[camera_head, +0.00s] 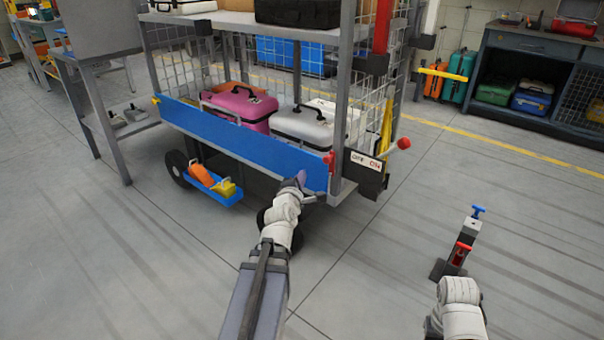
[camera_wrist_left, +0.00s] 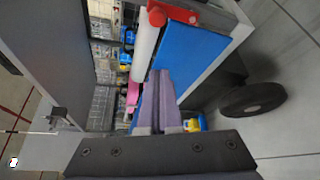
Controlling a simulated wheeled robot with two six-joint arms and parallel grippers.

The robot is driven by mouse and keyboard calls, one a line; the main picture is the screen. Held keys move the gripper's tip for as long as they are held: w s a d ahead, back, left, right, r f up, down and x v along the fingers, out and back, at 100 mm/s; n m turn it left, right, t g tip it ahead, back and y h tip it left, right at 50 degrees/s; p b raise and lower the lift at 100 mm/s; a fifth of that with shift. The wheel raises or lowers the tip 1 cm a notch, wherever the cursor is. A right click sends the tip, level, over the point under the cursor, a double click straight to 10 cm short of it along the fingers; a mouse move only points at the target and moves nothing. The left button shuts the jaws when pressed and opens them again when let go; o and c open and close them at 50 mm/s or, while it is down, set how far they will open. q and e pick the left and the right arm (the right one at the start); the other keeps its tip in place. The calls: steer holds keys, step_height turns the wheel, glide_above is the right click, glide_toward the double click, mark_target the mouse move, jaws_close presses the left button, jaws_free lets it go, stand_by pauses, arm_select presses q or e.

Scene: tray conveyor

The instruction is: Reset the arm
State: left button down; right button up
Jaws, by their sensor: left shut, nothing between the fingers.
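My left arm reaches from the bottom of the head view to the front right corner of a wheeled cart (camera_head: 352,100). My left gripper (camera_head: 300,178) is in front of the right end of the cart's blue front panel (camera_head: 240,135); whether it touches cannot be told. In the left wrist view its purplish fingers (camera_wrist_left: 156,98) are together and hold nothing. The blue panel (camera_wrist_left: 190,62) is close beside them.
A pink case (camera_head: 240,105) and a silver case (camera_head: 308,127) lie on the cart's lower shelf. A workbench (camera_head: 530,45) is at the back right. Open floor lies between.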

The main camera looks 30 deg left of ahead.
arm_select(q)
steer(key=shift+s, duration=0.1)
stand_by(0.5)
steer(key=s+d+f+m+g+h+p, duration=0.1)
steer(key=d+f+m+g+h+p, duration=0.25)
steer(key=d+m, duration=0.6)
steer(key=s+d+f+m+g+h+p, duration=0.1)
steer(key=d+f+m+g+h+p, duration=0.25)
steer(key=d, duration=1.15)
steer(key=s+d+m+g+y+p, duration=0.2)
steer(key=s+d+m+g, duration=0.3)
steer(key=s+m, duration=0.4)
steer(key=s+d+m+g+y+p, duration=0.1)
steer(key=s+d+m+g+p, duration=0.15)
steer(key=s+d+m, duration=0.55)
step_height(320, 180, up, 37)
steer(key=s+p, duration=0.1)
steer(key=p, duration=3.5)
steer(key=shift+a+g+p, duration=0.35)
steer(key=shift+a, duration=0.05)
steer(key=shift+s+a, duration=0.1)
